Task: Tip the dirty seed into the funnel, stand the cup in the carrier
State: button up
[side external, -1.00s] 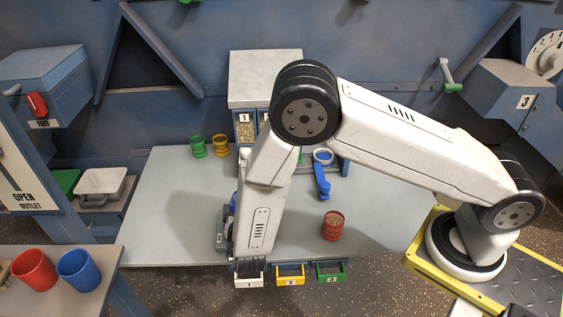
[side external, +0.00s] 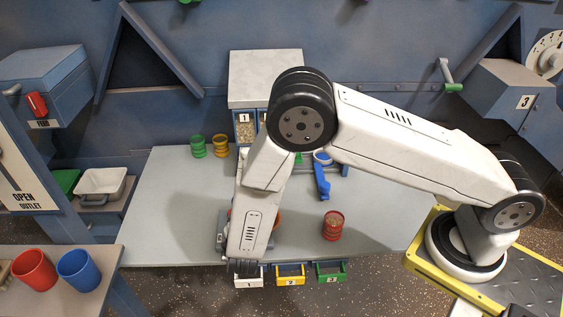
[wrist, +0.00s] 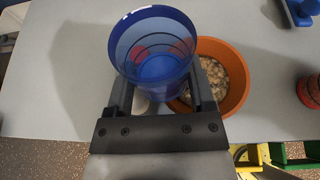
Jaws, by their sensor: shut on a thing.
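In the wrist view my gripper (wrist: 161,95) is shut on a blue cup (wrist: 155,50), its open mouth toward the camera. I see dark blue walls and reddish patches inside; I cannot tell whether it holds seed. An orange bowl (wrist: 240,80) of pale mixed seed stands on the table just right of the cup, partly hidden by it and a finger. In the side view my arm hides most of the gripper, the cup and the bowl. A red ribbed cup (side external: 333,226) with seed-like contents stands to the right. I cannot clearly identify the funnel or the carrier.
Green (side external: 198,146) and yellow (side external: 220,146) ribbed cups stand at the back of the grey table (side external: 175,215). A blue-handled tool (side external: 322,182) lies near the numbered seed bins (side external: 245,128). Numbered trays (side external: 290,274) line the front edge. The table's left part is clear.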

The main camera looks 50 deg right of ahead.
jog(key=shift+r, duration=0.1)
dwell(0.4)
notch_tip(320, 180, up, 28)
jog(key=r, duration=0.1)
jog(key=w+d+m+g+h, duration=0.1)
jog(key=w+d, duration=0.2)
jog(key=d, duration=0.6)
jog(key=w+d+m+g+h, duration=0.1)
jog(key=w+d, duration=0.1)
jog(key=d, duration=0.7)
jog(key=s+d+m+g+h, duration=0.1)
jog(key=s+d+m+g, duration=0.15)
jog(key=d, duration=1.75)
jog(key=shift+a+f, duration=0.15)
jog(key=shift+f, duration=13.35)
jog(key=shift+f, duration=0.15)
jog(key=shift+f, duration=2.45)
